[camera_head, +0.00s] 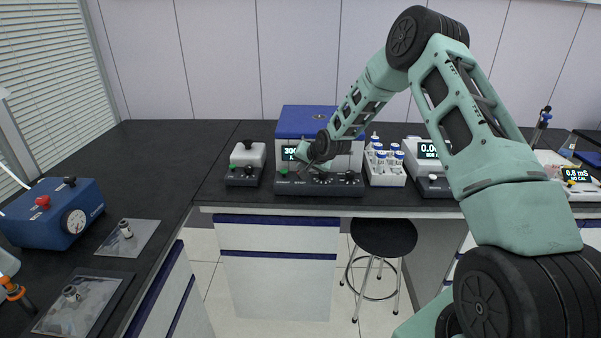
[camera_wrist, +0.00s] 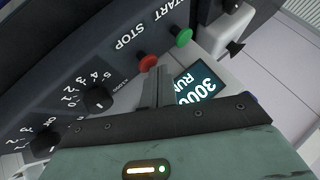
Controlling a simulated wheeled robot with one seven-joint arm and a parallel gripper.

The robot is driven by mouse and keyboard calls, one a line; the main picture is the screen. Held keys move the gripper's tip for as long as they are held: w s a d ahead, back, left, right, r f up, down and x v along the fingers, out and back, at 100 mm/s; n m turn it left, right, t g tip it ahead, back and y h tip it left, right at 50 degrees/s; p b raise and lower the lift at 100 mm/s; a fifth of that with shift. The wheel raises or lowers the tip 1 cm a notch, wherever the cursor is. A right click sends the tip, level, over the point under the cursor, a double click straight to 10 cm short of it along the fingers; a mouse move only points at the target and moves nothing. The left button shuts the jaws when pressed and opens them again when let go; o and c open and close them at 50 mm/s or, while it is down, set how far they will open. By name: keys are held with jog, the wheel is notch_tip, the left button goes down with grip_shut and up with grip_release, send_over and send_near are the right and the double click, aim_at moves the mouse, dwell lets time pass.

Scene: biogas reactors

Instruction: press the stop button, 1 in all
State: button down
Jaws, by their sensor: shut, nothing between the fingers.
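The blue-and-white machine (camera_head: 305,118) stands on the black bench, with a dark control panel along its front. In the wrist view the red button (camera_wrist: 147,62) is on that panel, labelled STOP. The green START button (camera_wrist: 183,37) is beside it. The display (camera_wrist: 200,82) reads 3000 and RUN. My gripper (camera_wrist: 157,74) is shut and empty, its fingertips close beside the red button; I cannot tell whether they touch it. In the head view my gripper (camera_head: 304,158) is in front of the machine and the red button cannot be made out.
Two dark knobs (camera_wrist: 98,97) sit on the same panel. A small white device (camera_head: 247,158) stands left of the machine, and a rack of blue-capped tubes (camera_head: 385,168) stands right. A blue box with a gauge (camera_head: 55,213) is on the left bench. A stool (camera_head: 384,238) is below.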

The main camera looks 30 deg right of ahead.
jog(key=shift+f+b, duration=0.35)
jog(key=shift+f, duration=0.25)
dwell(0.4)
jog(key=shift+r, duration=0.1)
jog(key=shift+r+p, duration=0.75)
jog(key=shift+r, duration=0.5)
jog(key=shift+r+p, duration=1.4)
jog(key=shift+r, duration=1.15)
jog(key=shift+a, duration=0.1)
